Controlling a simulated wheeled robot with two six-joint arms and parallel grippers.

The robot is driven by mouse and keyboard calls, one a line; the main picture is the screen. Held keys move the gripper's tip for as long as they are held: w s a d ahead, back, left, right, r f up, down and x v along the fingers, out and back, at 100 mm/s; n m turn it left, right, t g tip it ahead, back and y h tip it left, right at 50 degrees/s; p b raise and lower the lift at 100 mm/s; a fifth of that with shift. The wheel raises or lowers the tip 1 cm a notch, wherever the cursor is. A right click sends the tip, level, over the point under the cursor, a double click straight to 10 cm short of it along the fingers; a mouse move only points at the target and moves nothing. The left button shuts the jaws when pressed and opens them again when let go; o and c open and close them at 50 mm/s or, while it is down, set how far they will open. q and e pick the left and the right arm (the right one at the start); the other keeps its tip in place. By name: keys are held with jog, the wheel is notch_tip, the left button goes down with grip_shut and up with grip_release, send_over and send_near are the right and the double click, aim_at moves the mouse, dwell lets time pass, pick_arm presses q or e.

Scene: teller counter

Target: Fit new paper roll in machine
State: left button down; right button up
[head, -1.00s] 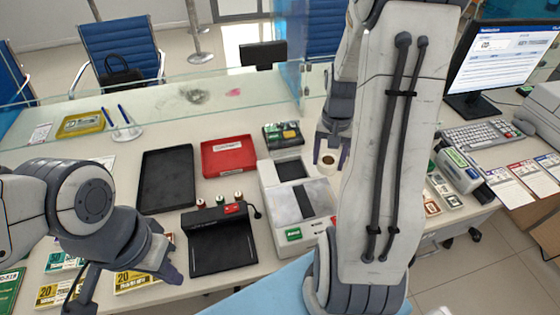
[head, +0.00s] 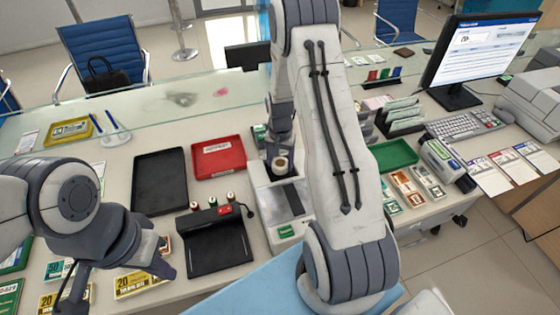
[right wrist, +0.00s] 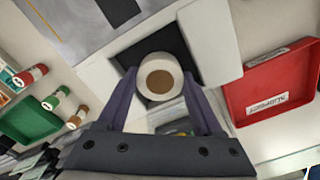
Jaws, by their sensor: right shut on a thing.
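The paper roll (head: 280,164) is white with a brown core. My right gripper (right wrist: 160,98) is shut on it, one finger on each side, in the right wrist view. In the head view the roll is over the back part of the pale grey machine (head: 262,212). The right wrist view shows the machine's dark open bay (right wrist: 150,45) around and behind the roll, with a white lid (right wrist: 210,40) beside it. I cannot tell whether the roll touches the bay. My left gripper (head: 118,276) is open and empty at the counter's front left.
A black tray (head: 160,182) and a red tray (head: 218,157) lie left of the machine. A black device with small rolls (head: 215,240) stands close on its left. A green tray (head: 393,154) is to the right. A glass screen runs behind.

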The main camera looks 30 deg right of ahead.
jog(key=shift+f, duration=0.3)
jog(key=shift+f, duration=0.1)
jog(key=shift+f, duration=0.1)
jog(key=o, duration=1.1)
